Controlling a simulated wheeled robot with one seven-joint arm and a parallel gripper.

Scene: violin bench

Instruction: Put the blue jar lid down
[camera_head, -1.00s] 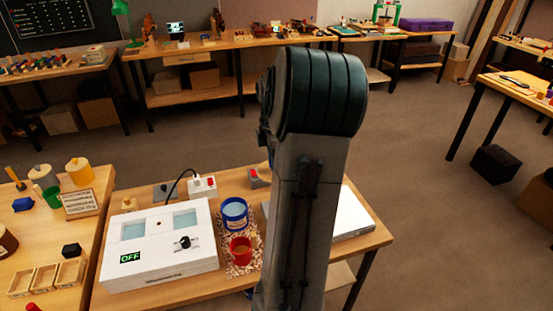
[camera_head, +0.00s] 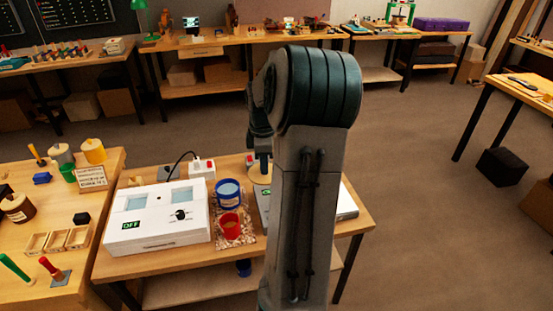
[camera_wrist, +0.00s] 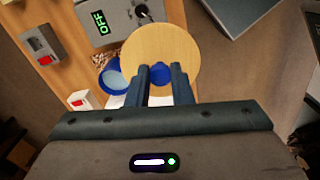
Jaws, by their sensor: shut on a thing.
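The blue jar lid is a round, pale wooden disc with a blue knob (camera_wrist: 160,47). My gripper (camera_wrist: 161,70) is shut on the knob, and the disc spreads out beyond the fingertips. In the head view the lid (camera_head: 259,176) shows as a tan disc left of my arm, near the grey box; whether it touches anything there I cannot tell. The blue jar (camera_head: 228,193) stands open on the bench with pale blue contents. In the wrist view the lid partly covers the jar (camera_wrist: 113,82).
A red jar (camera_head: 230,226) stands in front of the blue jar on a speckled mat. A white box (camera_head: 155,219) marked OFF is to the left. A socket block (camera_head: 202,169) and a switch box (camera_wrist: 41,45) are near the back. My arm hides the bench's middle right.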

